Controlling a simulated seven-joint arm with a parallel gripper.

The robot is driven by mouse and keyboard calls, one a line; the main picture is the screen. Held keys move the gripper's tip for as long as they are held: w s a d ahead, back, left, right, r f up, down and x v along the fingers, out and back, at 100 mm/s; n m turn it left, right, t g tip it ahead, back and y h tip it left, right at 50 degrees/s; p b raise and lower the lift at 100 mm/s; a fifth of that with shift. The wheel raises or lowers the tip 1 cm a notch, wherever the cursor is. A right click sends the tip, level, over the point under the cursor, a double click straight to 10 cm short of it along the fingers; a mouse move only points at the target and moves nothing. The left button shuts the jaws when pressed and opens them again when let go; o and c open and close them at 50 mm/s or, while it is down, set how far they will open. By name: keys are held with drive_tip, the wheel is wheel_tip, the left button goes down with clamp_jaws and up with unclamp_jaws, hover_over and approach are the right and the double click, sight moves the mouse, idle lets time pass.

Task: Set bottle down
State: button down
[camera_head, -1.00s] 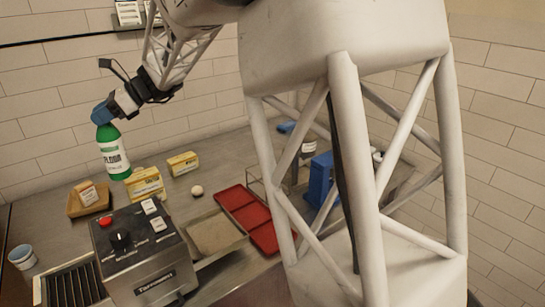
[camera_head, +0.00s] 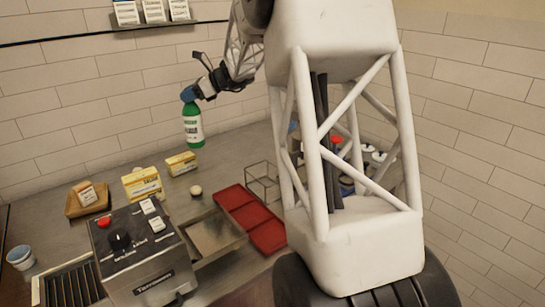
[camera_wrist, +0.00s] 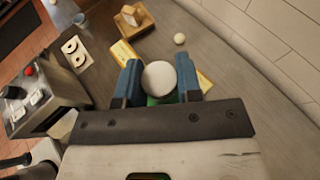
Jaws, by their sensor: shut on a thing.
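A green bottle (camera_head: 193,127) with a white label hangs upright from my gripper (camera_head: 188,93). It appears to be above the counter, near the back wall, behind and right of the yellow boxes. In the wrist view my gripper's two blue fingers (camera_wrist: 157,84) close on either side of the bottle's round white top (camera_wrist: 159,78). Most of the bottle is hidden under that top, with a little green showing below it. The exact gap between the bottle's base and the counter is hard to judge.
Yellow boxes (camera_head: 142,184) and (camera_head: 181,163) stand on the counter, beside a wooden tray (camera_head: 73,207). A small white ball (camera_head: 196,190) lies near red trays (camera_head: 236,198). The metal machine (camera_head: 135,250) is in front.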

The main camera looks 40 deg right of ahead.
drive_tip(key=s+d+f+m+t+h, duration=0.1)
drive_tip(key=d+f+m+t+h, duration=0.1)
drive_tip(key=d, duration=1.4)
drive_tip(key=s+d+f+m+t+h, duration=0.1)
drive_tip(key=s+d+f+m+h, duration=0.1)
drive_tip(key=d, duration=1.4)
drive_tip(key=shift+s+d+m+t, duration=0.2)
drive_tip(key=shift+m+t, duration=0.2)
drive_tip(key=shift+f, duration=0.1)
drive_tip(key=shift+f, duration=2.45)
drive_tip(key=shift+f, duration=2.65)
drive_tip(key=c, duration=0.8)
unclamp_jaws()
